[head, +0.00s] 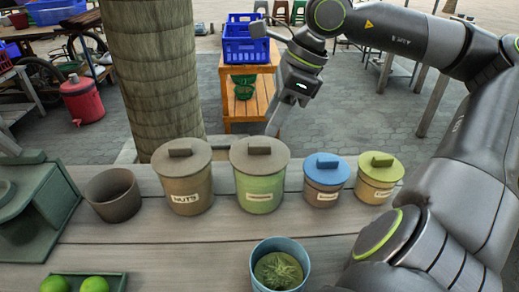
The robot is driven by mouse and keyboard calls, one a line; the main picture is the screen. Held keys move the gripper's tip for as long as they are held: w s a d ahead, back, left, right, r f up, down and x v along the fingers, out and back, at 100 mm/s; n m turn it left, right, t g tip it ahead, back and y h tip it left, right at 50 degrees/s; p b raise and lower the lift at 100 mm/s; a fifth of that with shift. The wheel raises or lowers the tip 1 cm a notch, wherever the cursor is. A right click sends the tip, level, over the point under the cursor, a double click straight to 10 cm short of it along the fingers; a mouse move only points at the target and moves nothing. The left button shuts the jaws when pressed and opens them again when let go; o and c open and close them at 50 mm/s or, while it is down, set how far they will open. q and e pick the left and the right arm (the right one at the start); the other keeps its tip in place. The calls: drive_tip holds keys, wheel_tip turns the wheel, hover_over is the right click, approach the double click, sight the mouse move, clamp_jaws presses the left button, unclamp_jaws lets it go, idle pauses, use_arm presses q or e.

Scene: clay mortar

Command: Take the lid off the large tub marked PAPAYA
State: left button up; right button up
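Two large lidded tubs stand on the wooden counter. The brown one (187,188) is marked NUTS. The green one (260,190) has a label too small to read for sure; it is the only other large tub. Its brown-grey lid (272,160) with a block handle (259,147) is on it. My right gripper (274,129) points down just beyond the green tub's lid, at its upper right in the picture. Its fingers look thin and edge-on, so their opening does not show, and I see nothing held. My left gripper is not in view.
Smaller tubs with a blue lid (326,161) and a yellow-green lid (381,160) stand to the right. An open brown pot (114,196) is at the left. A blue pot with a plant (303,262) and a tray of limes (118,284) are in front. A tree trunk rises behind.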

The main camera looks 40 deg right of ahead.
sight(265, 144)
drive_tip(key=f, duration=0.1)
drive_tip(key=a+f, duration=0.1)
drive_tip(key=f, duration=0.1)
drive_tip(key=shift+s+f+b, duration=0.15)
drive_tip(key=shift+f+b, duration=0.1)
drive_tip(key=shift+b, duration=0.05)
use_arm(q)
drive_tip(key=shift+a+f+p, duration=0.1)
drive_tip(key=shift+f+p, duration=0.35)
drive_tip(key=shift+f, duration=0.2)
use_arm(e)
drive_tip(key=shift+x, duration=0.95)
drive_tip(key=shift+c, duration=0.4)
clamp_jaws()
